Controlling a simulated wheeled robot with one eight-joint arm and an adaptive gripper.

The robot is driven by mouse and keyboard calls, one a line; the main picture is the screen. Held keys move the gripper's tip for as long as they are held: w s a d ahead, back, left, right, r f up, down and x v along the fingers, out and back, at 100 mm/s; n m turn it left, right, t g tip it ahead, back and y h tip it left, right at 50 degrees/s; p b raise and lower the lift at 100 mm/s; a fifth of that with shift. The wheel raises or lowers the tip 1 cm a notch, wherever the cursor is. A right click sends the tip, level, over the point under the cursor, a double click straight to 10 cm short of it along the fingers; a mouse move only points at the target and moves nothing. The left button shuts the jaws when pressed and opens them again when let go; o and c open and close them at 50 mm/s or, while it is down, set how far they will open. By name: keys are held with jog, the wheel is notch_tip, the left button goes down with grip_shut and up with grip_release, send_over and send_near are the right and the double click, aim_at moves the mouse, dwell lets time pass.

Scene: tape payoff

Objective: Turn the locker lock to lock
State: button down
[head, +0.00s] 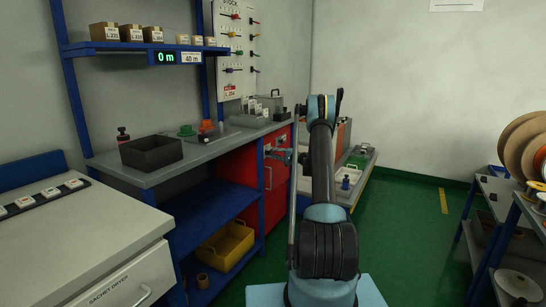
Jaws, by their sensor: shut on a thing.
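The red locker (236,176) stands under the workbench, left of my arm. Its door has a pale vertical handle (268,178). My gripper (272,152) reaches left from behind my arm to the upper part of the locker's front. It is shut at the locker lock, which is small and mostly hidden by the fingers. The lock's turn position is too small to tell.
The grey workbench (192,158) carries a black tray (150,152) and small items. A yellow bin (225,245) sits on the blue lower shelf. A rack with reels (523,145) stands at right. Green floor is clear between my arm and the rack.

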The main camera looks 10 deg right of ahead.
jog(key=c, duration=1.7)
grip_release()
jog(key=shift+w+a+f, duration=0.15)
jog(key=shift+o, duration=0.2)
jog(key=v, duration=1.2)
